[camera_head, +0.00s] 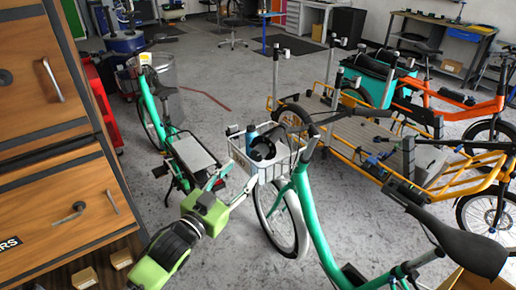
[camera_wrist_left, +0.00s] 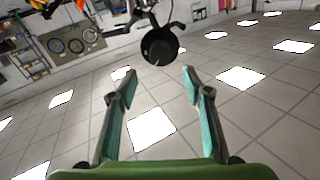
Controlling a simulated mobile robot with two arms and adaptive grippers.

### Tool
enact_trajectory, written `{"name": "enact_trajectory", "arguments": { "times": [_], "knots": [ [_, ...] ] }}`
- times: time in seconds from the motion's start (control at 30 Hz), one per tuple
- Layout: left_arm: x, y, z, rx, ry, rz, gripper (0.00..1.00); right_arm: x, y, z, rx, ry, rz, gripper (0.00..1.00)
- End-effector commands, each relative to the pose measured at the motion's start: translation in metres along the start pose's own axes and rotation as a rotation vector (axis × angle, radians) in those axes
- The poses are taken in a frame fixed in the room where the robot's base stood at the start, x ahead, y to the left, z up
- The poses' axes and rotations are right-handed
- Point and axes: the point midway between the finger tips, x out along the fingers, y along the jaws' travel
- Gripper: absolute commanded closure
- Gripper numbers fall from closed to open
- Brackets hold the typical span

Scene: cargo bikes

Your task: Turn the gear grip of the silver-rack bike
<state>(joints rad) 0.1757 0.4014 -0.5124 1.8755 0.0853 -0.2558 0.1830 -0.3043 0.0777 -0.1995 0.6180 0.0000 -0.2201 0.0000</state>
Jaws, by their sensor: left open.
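A green bike (camera_head: 313,208) with a pale silver front rack basket (camera_head: 240,155) stands in the middle of the head view. Its black handlebar (camera_head: 350,116) is above the basket; I cannot single out the gear grip. My left gripper (camera_head: 238,180) is open and empty, just left of and below the basket; whether it touches is unclear. In the left wrist view its two teal-padded fingers (camera_wrist_left: 158,74) are spread. A round black thing (camera_wrist_left: 160,46) and dark bars (camera_wrist_left: 140,20) show beyond the fingertips. My right gripper is not in view.
A second green bike (camera_head: 155,108) with a flat grey platform (camera_head: 194,153) stands behind the gripper. A wooden cabinet (camera_head: 60,190) is close on the left. A yellow cargo bike (camera_head: 440,180) stands right. A blue bottle (camera_head: 251,135) is in the basket. Grey floor (camera_head: 215,265) is open below.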

Motion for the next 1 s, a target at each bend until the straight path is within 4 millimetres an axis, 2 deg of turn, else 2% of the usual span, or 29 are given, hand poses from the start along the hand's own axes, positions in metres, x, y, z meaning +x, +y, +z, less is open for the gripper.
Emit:
{"name": "enact_trajectory", "arguments": {
  "times": [0.07, 0.17, 0.5, 0.73, 1.0],
  "knots": [
    [0.016, -0.001, -0.003, 0.0, 0.002, -0.001, 0.55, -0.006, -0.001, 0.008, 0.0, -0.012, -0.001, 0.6],
    [0.034, -0.001, -0.004, 0.0, 0.002, -0.001, 0.55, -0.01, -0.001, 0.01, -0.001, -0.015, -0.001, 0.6],
    [0.088, 0.0, -0.003, 0.001, 0.001, -0.001, 0.55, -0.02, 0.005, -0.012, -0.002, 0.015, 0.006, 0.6],
    [0.108, -0.001, -0.001, 0.0, 0.001, -0.002, 0.55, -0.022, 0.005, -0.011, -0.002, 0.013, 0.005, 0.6],
    [0.113, 0.0, 0.0, 0.0, 0.0, -0.001, 0.55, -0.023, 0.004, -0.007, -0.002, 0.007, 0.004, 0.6]
  ]
}}
